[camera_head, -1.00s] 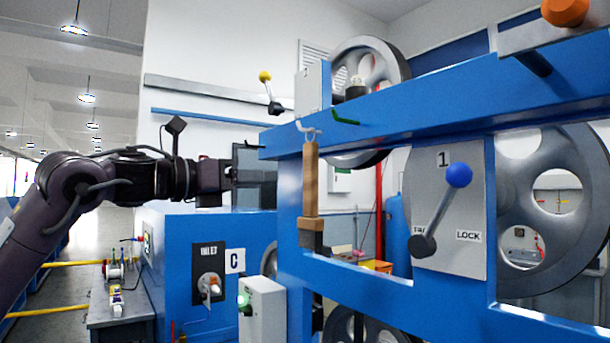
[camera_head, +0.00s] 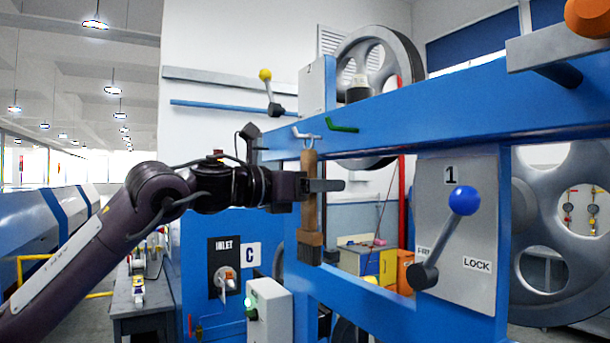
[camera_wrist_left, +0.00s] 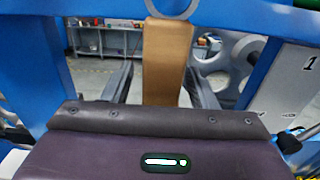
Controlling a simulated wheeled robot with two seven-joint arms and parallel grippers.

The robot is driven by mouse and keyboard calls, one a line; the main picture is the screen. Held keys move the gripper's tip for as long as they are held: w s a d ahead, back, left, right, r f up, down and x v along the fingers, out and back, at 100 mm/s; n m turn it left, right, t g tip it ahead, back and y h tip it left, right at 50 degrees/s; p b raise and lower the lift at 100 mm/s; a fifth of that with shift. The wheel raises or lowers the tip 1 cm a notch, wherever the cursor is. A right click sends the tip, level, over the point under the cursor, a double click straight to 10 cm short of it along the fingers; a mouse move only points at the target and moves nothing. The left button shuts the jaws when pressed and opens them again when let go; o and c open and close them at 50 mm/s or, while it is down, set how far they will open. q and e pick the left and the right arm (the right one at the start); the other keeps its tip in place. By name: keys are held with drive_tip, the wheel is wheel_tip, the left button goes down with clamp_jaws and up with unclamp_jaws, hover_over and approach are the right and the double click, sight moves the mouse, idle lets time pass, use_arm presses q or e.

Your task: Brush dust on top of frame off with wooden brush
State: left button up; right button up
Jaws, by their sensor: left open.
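The wooden brush (camera_head: 308,198) hangs upright, handle up, from a white hook (camera_head: 304,134) on the blue frame (camera_head: 400,122). Its dark bristles point down. My left gripper (camera_head: 325,186) is level with the handle, and a finger passes across it in the head view. In the left wrist view the brush handle (camera_wrist_left: 168,55) stands between the two open fingers (camera_wrist_left: 158,72), with gaps visible on both sides. Dust on the frame top cannot be made out. My right gripper is not in view.
A green hook (camera_head: 341,125) sits right of the brush. A blue-knobbed lever (camera_head: 463,201) on plate 1 and a large grey pulley (camera_head: 560,235) are at the right. An orange knob (camera_head: 588,17) is at the upper right. A control box (camera_head: 268,312) stands below the arm.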

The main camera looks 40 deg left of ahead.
use_arm(q)
drive_tip(key=shift+s, duration=0.1)
drive_tip(key=c, duration=1.1)
drive_tip(key=shift+r, duration=0.15)
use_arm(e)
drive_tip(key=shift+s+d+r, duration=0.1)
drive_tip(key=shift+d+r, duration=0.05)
use_arm(q)
drive_tip(key=shift+r, duration=0.1)
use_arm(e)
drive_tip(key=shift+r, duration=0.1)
use_arm(q)
drive_tip(key=shift+r+p, duration=0.2)
drive_tip(key=shift+p, duration=0.1)
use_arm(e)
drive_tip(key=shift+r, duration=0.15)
use_arm(q)
drive_tip(key=shift+s, duration=0.1)
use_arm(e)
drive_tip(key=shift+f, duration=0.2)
